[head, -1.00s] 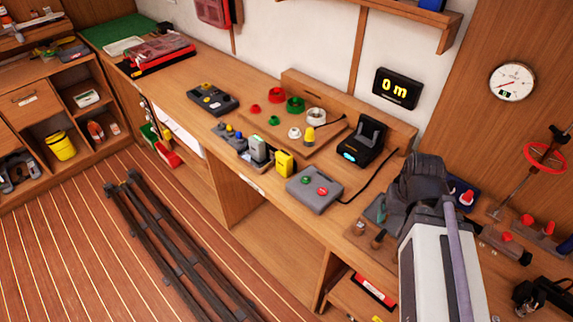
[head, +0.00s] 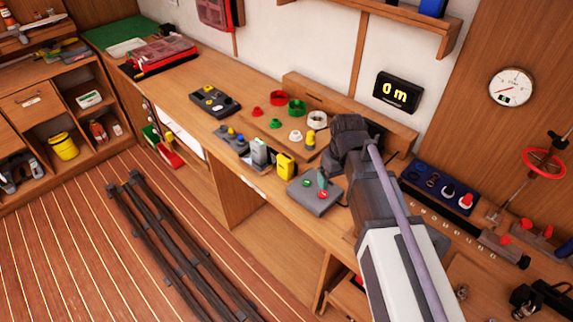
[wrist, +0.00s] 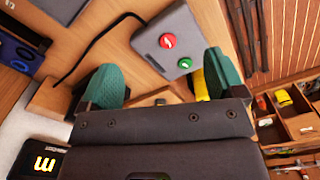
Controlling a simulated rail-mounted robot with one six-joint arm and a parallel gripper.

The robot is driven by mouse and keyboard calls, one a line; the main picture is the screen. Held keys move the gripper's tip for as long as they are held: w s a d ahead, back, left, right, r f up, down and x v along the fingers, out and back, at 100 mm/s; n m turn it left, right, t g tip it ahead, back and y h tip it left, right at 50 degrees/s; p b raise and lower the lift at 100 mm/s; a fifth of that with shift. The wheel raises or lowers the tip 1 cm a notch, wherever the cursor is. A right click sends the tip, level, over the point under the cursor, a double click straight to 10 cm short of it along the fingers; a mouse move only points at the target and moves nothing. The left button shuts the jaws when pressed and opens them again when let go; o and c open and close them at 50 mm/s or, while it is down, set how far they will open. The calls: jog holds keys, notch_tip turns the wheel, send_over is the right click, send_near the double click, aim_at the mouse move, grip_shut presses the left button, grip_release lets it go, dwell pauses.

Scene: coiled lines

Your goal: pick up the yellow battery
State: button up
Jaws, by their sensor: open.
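The yellow battery (head: 285,165) is a small upright yellow block near the front edge of the bench, just left of the grey button box. In the wrist view only a strip of yellow (wrist: 200,86) shows, mostly hidden behind the right-hand finger. My gripper (wrist: 163,82) is open with nothing between its teal fingertips. In the head view a teal fingertip (head: 322,180) shows over the button box, to the right of the battery and apart from it in the picture; the other fingertip is hidden.
The grey box (head: 315,196) with a red and a green button is beside the battery. A grey-white block (head: 259,151) stands close on its left. Behind is a board with coloured rings (head: 296,106) and a yellow knob (head: 311,140). The bench further left is clearer.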

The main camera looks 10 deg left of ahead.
jog(key=w+a+n, duration=0.7)
jog(key=a+n, duration=0.2)
jog(key=a, duration=0.4)
jog(key=n, duration=0.8)
send_near(283, 159)
jog(key=shift+s+a+f, duration=0.15)
jog(key=shift+s+a, duration=0.05)
jog(key=n, duration=0.3)
jog(key=shift+w+a+f, duration=0.1)
jog(key=shift+w, duration=0.25)
jog(key=n, duration=0.3)
jog(key=shift+s+d, duration=0.2)
notch_tip(283, 159, down, 11)
jog(key=b, duration=1)
jog(key=shift+w+f+b, duration=0.1)
jog(key=shift+b, duration=0.25)
jog(key=shift+r, duration=0.25)
jog(key=shift+c, duration=0.2)
jog(key=c, duration=1.1)
notch_tip(283, 159, up, 10)
jog(key=p, duration=1)
jog(key=shift+r+p, duration=0.2)
jog(key=shift+p, duration=0.15)
jog(key=shift+c, duration=0.2)
jog(key=shift+f, duration=0.2)
